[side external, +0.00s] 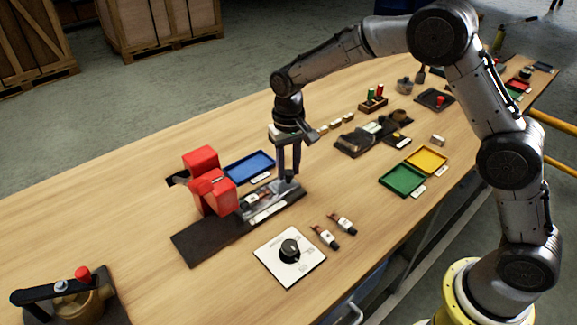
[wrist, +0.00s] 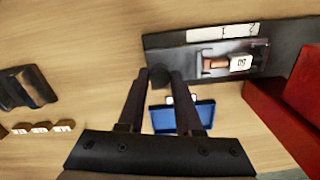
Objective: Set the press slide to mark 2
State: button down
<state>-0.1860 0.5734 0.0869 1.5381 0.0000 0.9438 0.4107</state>
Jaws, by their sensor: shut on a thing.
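The red press (side external: 207,178) stands on a long black base (side external: 197,242). Its grey slide (side external: 262,196) lies on the base to the right of the red body. A dark round knob (wrist: 160,76) is at the slide's outer end. My gripper (side external: 289,172) points down there, shut on the knob; its fingers also show on either side of the knob in the wrist view (wrist: 160,80). A white mark strip (wrist: 222,32) runs along the base; its marks are small and partly readable. A brownish piece and a white tag (wrist: 240,63) sit on the slide, near the red body.
A blue tray (side external: 249,167) lies behind the press. Green (side external: 402,180) and yellow (side external: 427,159) trays are to the right. Bare table lies left of the press.

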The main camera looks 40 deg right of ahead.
aim_at(253, 197)
jog(key=a, duration=1)
jog(key=shift+a+r, duration=0.1)
jog(key=shift+a, duration=0.2)
jog(key=c, duration=0.6)
grip_release()
jog(key=shift+r, duration=0.15)
notch_tip(253, 197, up, 14)
jog(key=shift+f, duration=0.25)
